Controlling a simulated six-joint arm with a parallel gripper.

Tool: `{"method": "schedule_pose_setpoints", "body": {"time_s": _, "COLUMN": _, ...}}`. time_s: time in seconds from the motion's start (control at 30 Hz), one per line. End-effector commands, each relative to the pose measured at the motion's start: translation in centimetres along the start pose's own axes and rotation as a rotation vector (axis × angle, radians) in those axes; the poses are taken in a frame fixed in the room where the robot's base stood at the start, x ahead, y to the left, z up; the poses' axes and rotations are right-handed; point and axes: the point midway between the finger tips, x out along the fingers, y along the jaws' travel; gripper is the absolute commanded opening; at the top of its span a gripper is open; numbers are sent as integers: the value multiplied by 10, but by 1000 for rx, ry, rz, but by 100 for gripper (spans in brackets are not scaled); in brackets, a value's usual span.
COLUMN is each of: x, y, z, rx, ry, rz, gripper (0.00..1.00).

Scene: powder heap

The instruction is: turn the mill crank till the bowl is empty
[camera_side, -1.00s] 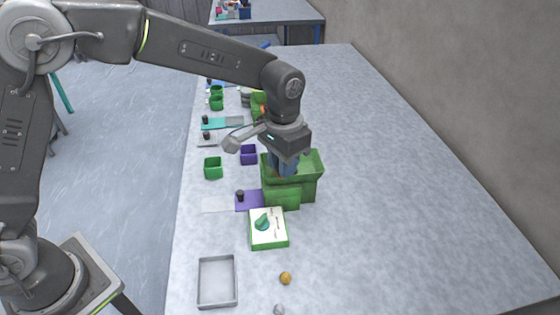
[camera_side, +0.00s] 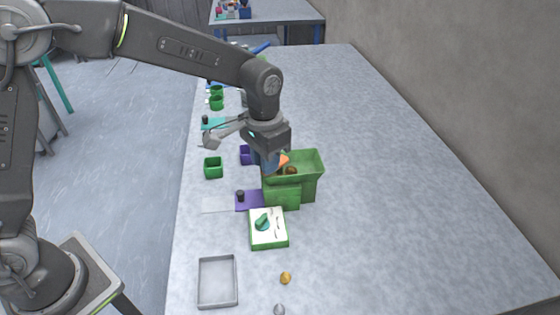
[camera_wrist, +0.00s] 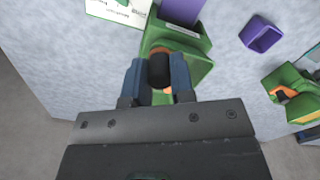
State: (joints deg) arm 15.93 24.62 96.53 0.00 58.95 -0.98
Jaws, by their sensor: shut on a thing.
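The green mill (camera_side: 310,185) stands upright on the table, with a wide, flared bowl (camera_side: 316,158) on top. A small brown patch (camera_side: 291,170) shows in the bowl; how much lies there I cannot tell. An orange part, which looks like the crank arm (camera_side: 283,160), sticks out beside my gripper. In the wrist view my gripper (camera_wrist: 158,72) has its two blue fingers shut on the dark crank knob (camera_wrist: 159,65), above the green mill body (camera_wrist: 194,64). My gripper is at the left side of the bowl in the side view, and the arm partly hides it.
A grey tray (camera_side: 217,282), an orange ball (camera_side: 286,278) and a grey ball (camera_side: 279,310) lie nearer. The table's right side is clear.

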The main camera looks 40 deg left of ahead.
Motion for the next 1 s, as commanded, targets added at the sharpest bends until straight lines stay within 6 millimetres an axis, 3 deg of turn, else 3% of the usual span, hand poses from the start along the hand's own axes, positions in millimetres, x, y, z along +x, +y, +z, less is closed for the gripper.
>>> {"method": "schedule_pose_setpoints", "body": {"time_s": 1.0, "x": -2, "y": -42, "z": -18, "rx": 0, "ry": 12, "rz": 1, "gripper": 0}}
